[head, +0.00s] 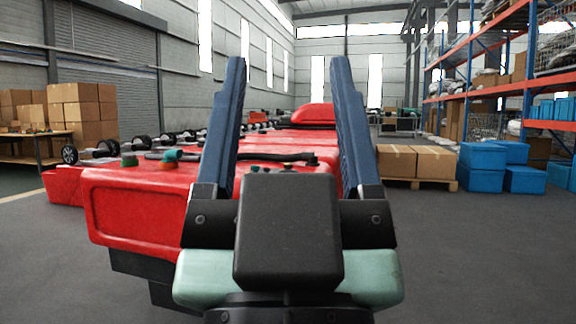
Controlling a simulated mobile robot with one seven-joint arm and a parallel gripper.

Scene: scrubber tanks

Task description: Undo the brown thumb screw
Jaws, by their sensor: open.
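My gripper (287,64) fills the middle of the head view, its two long blue fingers pointing up and away, wide apart with nothing held between them. Beyond it stands a red scrubber tank (135,205). Small knobs sit on the tank's top. A brownish one (286,165) shows low between my fingers, just above the black gripper body; it may be the brown thumb screw, but it is too small to be sure. A green knob (129,160) and a teal fitting (171,156) sit to the left. My gripper hides part of the tank's right side.
A black hose (270,157) lies across the tank top. More red tanks recede behind. Cardboard boxes (435,162) on a pallet and blue bins (482,157) stand at the right, by an orange rack (505,88). Floor at the right front is clear.

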